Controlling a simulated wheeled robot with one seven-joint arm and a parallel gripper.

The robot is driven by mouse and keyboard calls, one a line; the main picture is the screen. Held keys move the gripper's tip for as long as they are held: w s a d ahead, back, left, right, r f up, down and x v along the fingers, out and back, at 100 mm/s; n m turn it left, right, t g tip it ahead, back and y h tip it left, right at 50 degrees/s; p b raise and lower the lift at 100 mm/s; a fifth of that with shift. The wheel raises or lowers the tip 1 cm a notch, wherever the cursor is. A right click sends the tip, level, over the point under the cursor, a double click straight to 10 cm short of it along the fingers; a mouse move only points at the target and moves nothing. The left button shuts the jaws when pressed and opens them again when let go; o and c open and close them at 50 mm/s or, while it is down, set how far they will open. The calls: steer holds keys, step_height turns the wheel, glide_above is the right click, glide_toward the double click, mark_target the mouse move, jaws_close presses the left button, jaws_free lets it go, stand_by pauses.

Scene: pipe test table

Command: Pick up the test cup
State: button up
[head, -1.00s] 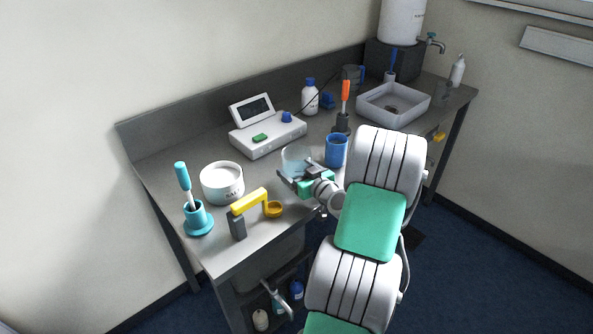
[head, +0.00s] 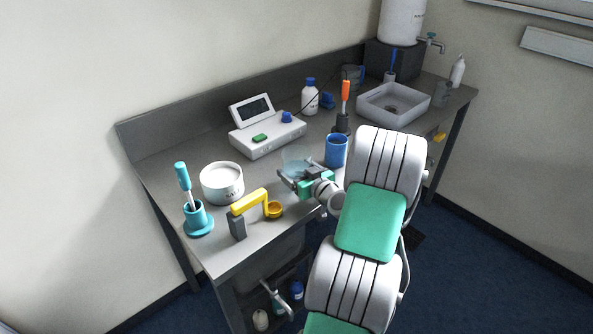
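A clear, pale-blue see-through cup (head: 298,154), which looks like the test cup, is near the middle of the table, in front of the white device. My gripper (head: 295,172) is at the cup, on its near side in the picture, and its fingers cover the lower part of it. The fingers are small and overlap the clear wall, so I cannot tell whether they grip it. An opaque blue cup (head: 336,151) stands just right of my gripper.
The white device with a screen (head: 267,135) is behind. A white tub (head: 222,182), a yellow-handled holder (head: 248,203) and a teal brush stand (head: 198,218) are to the left. An orange-handled tool (head: 345,97) and a white basin (head: 394,104) are to the right.

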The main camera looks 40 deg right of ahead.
mark_target(309, 153)
steer(key=shift+r, duration=0.2)
steer(key=shift+r, duration=0.3)
step_height(309, 153, up, 3)
steer(key=shift+s+d+f+b, duration=0.1)
steer(key=shift+s+f+b, duration=0.05)
steer(key=shift+b, duration=0.45)
steer(key=s+r, duration=0.2)
steer(key=r, duration=0.1)
steer(key=s+r+b, duration=0.1)
steer(key=s, duration=0.1)
steer(key=shift+d+r, duration=0.3)
steer(key=shift+d, duration=0.1)
steer(key=s+d+r+b, duration=0.1)
steer(key=s+r, duration=0.3)
steer(key=s, duration=0.5)
steer(key=shift+s+d+r+b, duration=0.2)
steer(key=shift+s+r+b, duration=0.05)
steer(key=shift+r+b, duration=0.15)
steer(key=o, duration=1.6)
steer(key=c, duration=1.5)
steer(key=shift+c, duration=0.2)
